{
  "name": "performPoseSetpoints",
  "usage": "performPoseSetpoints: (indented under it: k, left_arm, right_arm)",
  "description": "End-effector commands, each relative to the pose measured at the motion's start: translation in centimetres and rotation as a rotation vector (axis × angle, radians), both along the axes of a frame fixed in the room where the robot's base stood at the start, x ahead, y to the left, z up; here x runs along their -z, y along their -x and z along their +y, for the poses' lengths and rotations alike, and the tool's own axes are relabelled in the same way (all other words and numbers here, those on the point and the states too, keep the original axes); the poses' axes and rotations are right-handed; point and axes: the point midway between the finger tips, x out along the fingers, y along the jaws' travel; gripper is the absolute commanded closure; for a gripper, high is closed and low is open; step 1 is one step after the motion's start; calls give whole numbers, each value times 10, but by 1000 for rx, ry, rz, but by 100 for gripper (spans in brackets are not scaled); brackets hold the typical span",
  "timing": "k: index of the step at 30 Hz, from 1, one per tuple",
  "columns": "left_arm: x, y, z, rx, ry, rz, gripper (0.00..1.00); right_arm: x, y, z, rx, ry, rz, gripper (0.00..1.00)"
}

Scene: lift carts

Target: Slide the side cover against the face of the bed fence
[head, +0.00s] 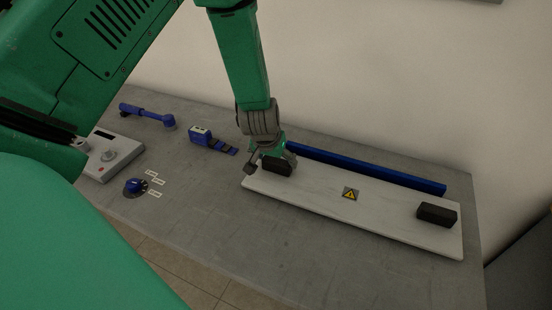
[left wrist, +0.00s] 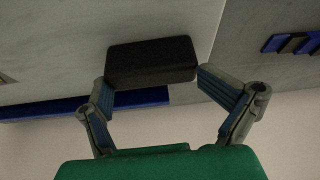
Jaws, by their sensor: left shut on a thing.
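The side cover (head: 315,194) is a long pale panel lying flat on the bench, with a yellow warning label and a black handle block near each end. The blue bed fence (head: 385,174) runs along the cover's far long side; whether they touch cannot be told. My left gripper (head: 270,161) is shut on the left handle block (head: 277,167). In the left wrist view, the block (left wrist: 152,62) sits between the fingertips, with the fence (left wrist: 45,108) to the left. The right handle block (head: 437,214) is free. My right gripper is not in view.
On the left of the bench (head: 240,245) lie a blue-handled tool (head: 145,114), a grey control box (head: 108,155), a blue knob (head: 136,186) with small labels, and a blue device with dark segments (head: 200,135). The near bench is clear. A wall stands behind.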

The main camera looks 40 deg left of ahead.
Motion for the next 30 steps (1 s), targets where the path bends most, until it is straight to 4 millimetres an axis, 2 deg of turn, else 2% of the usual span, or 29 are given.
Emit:
performPoseSetpoints:
  k: [1,30]
  left_arm:
    - [10,9,2,-14,6,23,69]
    - [9,0,4,-7,2,19,69]
  right_arm:
    - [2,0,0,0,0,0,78]
    - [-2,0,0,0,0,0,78]
